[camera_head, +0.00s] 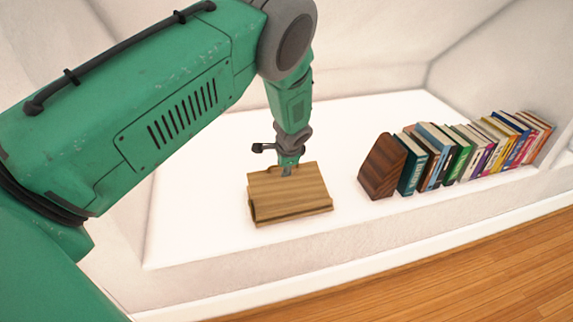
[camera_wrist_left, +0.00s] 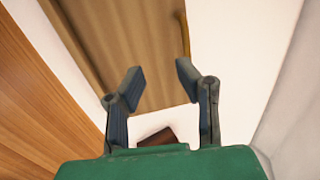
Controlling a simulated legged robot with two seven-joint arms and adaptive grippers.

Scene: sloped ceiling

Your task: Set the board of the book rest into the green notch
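The wooden book rest (camera_head: 289,194) sits on the white ledge, its brown board leaning back with a lip along the front. My left gripper (camera_head: 288,169) is at the board's top edge in the head view. In the left wrist view its two fingers (camera_wrist_left: 159,80) are apart, with the wooden board (camera_wrist_left: 110,40) filling the view behind them. I cannot tell whether a finger touches the board. I cannot make out a green notch; the rest's rear and inside are hidden. My right gripper is not in view.
A dark wooden bookend (camera_head: 380,167) and a row of several upright books (camera_head: 455,152) stand to the right on the white ledge (camera_head: 200,235). The ledge is clear left of the rest. A wooden floor (camera_head: 450,270) lies below its front edge. A sloped white wall rises behind.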

